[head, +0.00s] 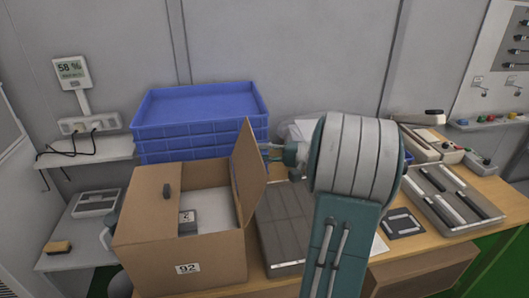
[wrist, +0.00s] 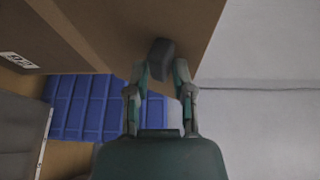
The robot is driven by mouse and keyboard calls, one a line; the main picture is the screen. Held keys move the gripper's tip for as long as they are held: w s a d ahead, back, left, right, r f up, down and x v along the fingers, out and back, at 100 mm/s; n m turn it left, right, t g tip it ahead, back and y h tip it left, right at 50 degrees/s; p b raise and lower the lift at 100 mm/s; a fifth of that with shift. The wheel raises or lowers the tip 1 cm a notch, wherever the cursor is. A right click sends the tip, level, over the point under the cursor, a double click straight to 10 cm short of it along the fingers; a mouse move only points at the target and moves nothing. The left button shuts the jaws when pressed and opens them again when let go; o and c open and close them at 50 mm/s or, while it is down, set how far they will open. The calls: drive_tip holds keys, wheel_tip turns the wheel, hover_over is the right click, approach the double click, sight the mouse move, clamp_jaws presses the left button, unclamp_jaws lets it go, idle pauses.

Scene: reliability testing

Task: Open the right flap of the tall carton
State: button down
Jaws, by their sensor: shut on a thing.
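The tall carton (head: 200,265) stands at the left of the bench, with a "92" label on its front. Its right flap (head: 249,170) is raised and stands steeply up from the right side. The flap (wrist: 125,25) fills the upper part of the wrist view, with a dark grey knob (wrist: 160,58) on it. My gripper (wrist: 162,73) is shut on this knob, one finger on each side. In the head view my gripper (head: 277,155) is at the flap's right, partly hidden by my arm.
A grey boxed item (head: 187,221) shows inside the carton. Stacked blue crates (head: 200,108) stand behind it. A grey tray (head: 280,225) lies close to its right. Further right are a tray of dark bars (head: 450,197) and small devices.

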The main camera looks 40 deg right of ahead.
drive_tip(key=shift+a+f, duration=0.25)
drive_tip(key=shift+f, duration=0.25)
drive_tip(key=c, duration=0.6)
unclamp_jaws()
drive_tip(key=shift+w, duration=0.15)
drive_tip(key=shift+a, duration=0.1)
drive_tip(key=shift+r, duration=0.1)
drive_tip(key=shift+d+r, duration=0.1)
drive_tip(key=shift+d, duration=0.1)
drive_tip(key=v, duration=1.2)
drive_tip(key=shift+w+d, duration=0.1)
